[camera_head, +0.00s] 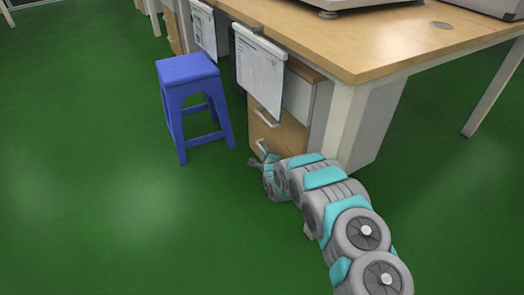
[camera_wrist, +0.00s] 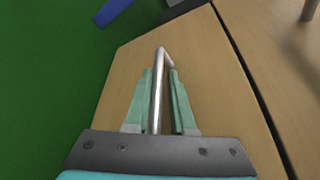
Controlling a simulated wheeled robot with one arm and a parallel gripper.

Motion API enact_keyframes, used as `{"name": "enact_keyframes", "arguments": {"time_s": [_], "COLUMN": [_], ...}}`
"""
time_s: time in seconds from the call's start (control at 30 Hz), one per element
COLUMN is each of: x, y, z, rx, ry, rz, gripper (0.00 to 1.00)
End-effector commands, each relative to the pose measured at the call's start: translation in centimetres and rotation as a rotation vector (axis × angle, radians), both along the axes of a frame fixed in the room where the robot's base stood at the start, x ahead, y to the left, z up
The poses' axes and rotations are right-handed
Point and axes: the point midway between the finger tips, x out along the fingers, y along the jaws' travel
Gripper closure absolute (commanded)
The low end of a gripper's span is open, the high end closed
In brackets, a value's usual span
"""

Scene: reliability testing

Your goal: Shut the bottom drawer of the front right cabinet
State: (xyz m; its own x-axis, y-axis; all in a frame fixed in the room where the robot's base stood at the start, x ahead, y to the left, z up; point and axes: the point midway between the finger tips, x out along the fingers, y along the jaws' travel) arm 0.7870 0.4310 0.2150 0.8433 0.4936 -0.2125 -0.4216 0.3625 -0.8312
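The front right cabinet (camera_head: 317,100) stands under the wooden desk, with wooden drawer fronts and metal bar handles. Its bottom drawer front (camera_head: 257,134) is low, close to the floor, and partly hidden by my arm. In the wrist view, the wooden drawer front (camera_wrist: 122,80) fills the middle, with its metal handle (camera_wrist: 158,85) running between my fingers. My gripper (camera_wrist: 161,75) has its two green fingers close on either side of the handle and appears shut on it. In the head view, my gripper (camera_head: 267,163) is at the lower handle. How far the drawer stands out is unclear.
A blue stool (camera_head: 190,85) stands left of the cabinet. A hanging paper sheet (camera_head: 259,70) covers part of the cabinet's upper front. The wooden desk (camera_head: 370,40) overhangs above. The green floor (camera_head: 100,190) is clear at the left and front.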

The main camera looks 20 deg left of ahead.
Motion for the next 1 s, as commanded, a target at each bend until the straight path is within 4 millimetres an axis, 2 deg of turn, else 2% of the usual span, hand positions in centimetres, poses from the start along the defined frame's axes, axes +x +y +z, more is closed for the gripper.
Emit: {"name": "enact_keyframes", "arguments": {"time_s": [0.03, 0.17, 0.57, 1.0], "x": [0.0, -0.1, -0.6, -4.9], "y": [0.0, 0.1, -0.1, -2.7], "z": [0.0, 0.0, 0.0, 1.2], "rx": [0.0, -0.001, -0.002, -0.002], "ry": [0.0, 0.0, 0.002, 0.001], "rz": [0.001, 0.002, 0.003, 0.003], "gripper": [0.71, 0.56, 0.56, 0.56]}}
